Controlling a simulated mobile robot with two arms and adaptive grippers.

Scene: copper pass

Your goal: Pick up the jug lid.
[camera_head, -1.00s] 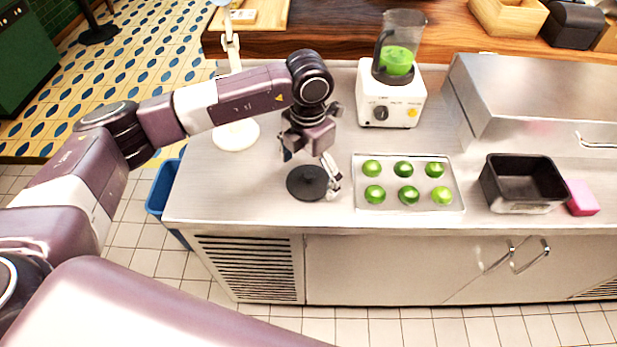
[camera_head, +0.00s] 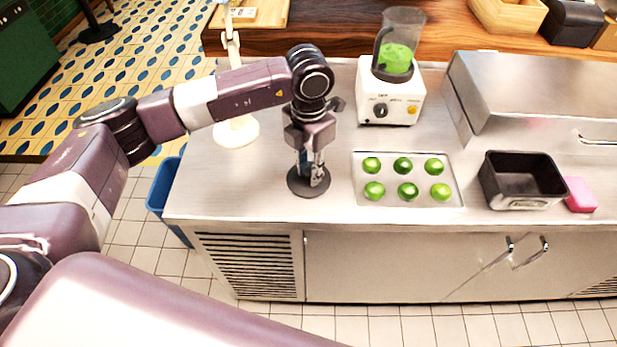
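The jug lid (camera_head: 297,187) is a dark round disc lying on the steel counter, left of the tray of limes. My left gripper (camera_head: 313,180) points down over the middle of the lid, and its fingers cover part of it. The fingers are close together at the lid's centre. Whether they hold a knob there is hidden. The blender (camera_head: 391,105), with green liquid in its jug, stands behind and to the right, its jug open at the top. My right gripper is not in view.
A metal tray (camera_head: 447,203) with several limes lies just right of the lid. A black pan (camera_head: 522,186) and a pink block (camera_head: 580,194) are further right. A white lamp-like stand (camera_head: 237,131) is behind left. The counter's front edge is close.

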